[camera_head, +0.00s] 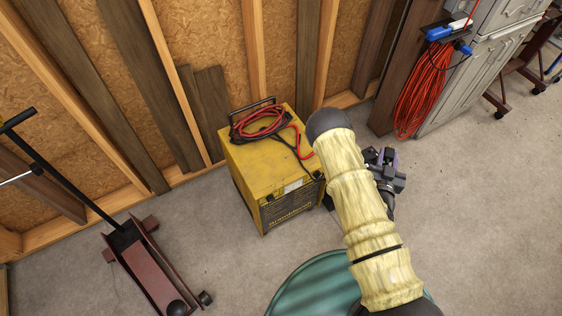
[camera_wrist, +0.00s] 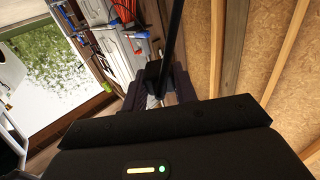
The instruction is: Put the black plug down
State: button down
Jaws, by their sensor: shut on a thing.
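My gripper (camera_head: 388,168) shows in the head view just right of my pale, wood-patterned arm, held above the concrete floor. Its dark, slightly purple fingers are partly hidden behind the arm and wrist. In the wrist view my gripper (camera_wrist: 158,92) is shut on a small black block, which I take to be the black plug (camera_wrist: 154,72). A thin black rod or cord rises from it to the top edge of that view. The plug cannot be told apart from the gripper in the head view.
A yellow machine (camera_head: 262,165) with red and black cables (camera_head: 262,125) on top stands left of my arm. A green round surface (camera_head: 315,285) is below. A red floor jack (camera_head: 148,265) is at left. An orange cord (camera_head: 423,90) hangs beside grey cabinets (camera_head: 480,70). Floor at right is clear.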

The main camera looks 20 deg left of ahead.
jog(key=w+a+f+n+y+b, duration=0.2)
jog(key=w+a+f+b, duration=0.2)
jog(key=a+f+b, duration=0.6)
jog(key=n+g+y+b, duration=0.7)
jog(key=y+b, duration=0.4)
jog(key=b, duration=2.1)
send_over(290, 171)
notch_tip(290, 171, down, 4)
jog(key=shift+f+n+t, duration=0.2)
jog(key=shift+n+t, duration=0.1)
jog(key=shift+n, duration=0.1)
jog(key=shift+f+b, duration=1.3)
jog(key=shift+f, duration=1.2)
jog(key=shift+f+b, duration=1.4)
jog(key=shift+f, duration=1.1)
